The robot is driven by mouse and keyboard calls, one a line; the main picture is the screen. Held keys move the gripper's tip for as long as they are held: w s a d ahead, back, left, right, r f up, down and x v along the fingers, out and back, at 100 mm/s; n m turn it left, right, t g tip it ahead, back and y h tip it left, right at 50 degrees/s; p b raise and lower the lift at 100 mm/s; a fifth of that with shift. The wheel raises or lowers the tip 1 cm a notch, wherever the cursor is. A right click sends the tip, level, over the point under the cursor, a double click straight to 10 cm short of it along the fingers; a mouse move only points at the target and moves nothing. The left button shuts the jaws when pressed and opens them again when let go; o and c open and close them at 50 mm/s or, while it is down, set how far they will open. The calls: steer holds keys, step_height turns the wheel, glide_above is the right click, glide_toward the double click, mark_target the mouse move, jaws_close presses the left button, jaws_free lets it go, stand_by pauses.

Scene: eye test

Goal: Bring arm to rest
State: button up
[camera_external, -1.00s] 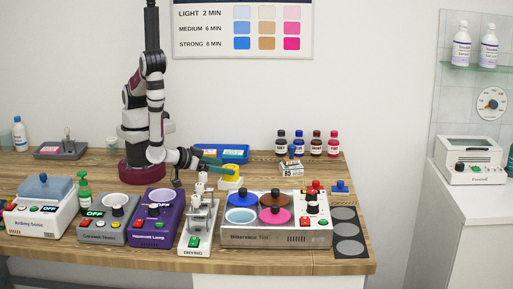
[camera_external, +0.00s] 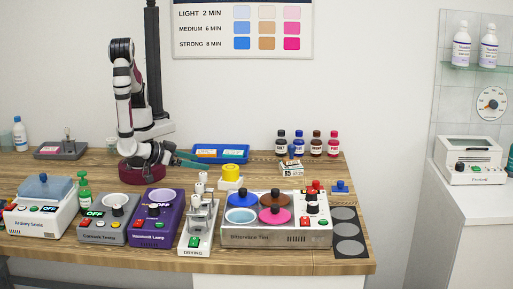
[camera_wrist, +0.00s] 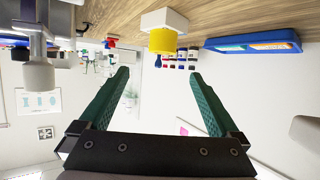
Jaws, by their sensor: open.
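My arm (camera_external: 124,95) stands folded at the back left of the wooden bench, its forearm low and its gripper level above the bench. My gripper (camera_external: 204,160) has green fingers pointing right, at the near side of the blue tray. In the wrist view my gripper (camera_wrist: 158,76) is open, its two green fingers wide apart with nothing between them. A yellow round piece on a white block (camera_external: 231,172) is beyond the fingertips; the yellow piece also shows in the wrist view (camera_wrist: 163,41).
The blue tray (camera_external: 241,159) holds flat coloured items. Several dye bottles (camera_external: 298,145) stand behind. Along the front are the purple lamp unit (camera_external: 151,226), the white rack (camera_external: 194,240) and the tint unit with coloured pots (camera_external: 262,240).

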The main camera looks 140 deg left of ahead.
steer(key=w+d+r+t+h, duration=0.2)
steer(key=w+r+t+h, duration=0.15)
steer(key=w, duration=0.55)
steer(key=w+d+r+t+h, duration=0.3)
steer(key=w+t+h, duration=0.15)
steer(key=w, duration=0.45)
steer(key=s+d+r+m+g+h, duration=0.2)
steer(key=s+d+m+g+h, duration=0.1)
steer(key=s+d+m+h, duration=0.5)
steer(key=s+a+r+m+g+y, duration=0.2)
steer(key=s+a+m+g, duration=0.2)
steer(key=s, duration=0.6)
steer(key=s+a+r+m+g+y, duration=0.2)
steer(key=s+a+m+g, duration=0.2)
steer(key=s+a+m, duration=0.2)
steer(key=s+m, duration=0.2)
steer(key=s, duration=0.2)
steer(key=shift+s, duration=0.4)
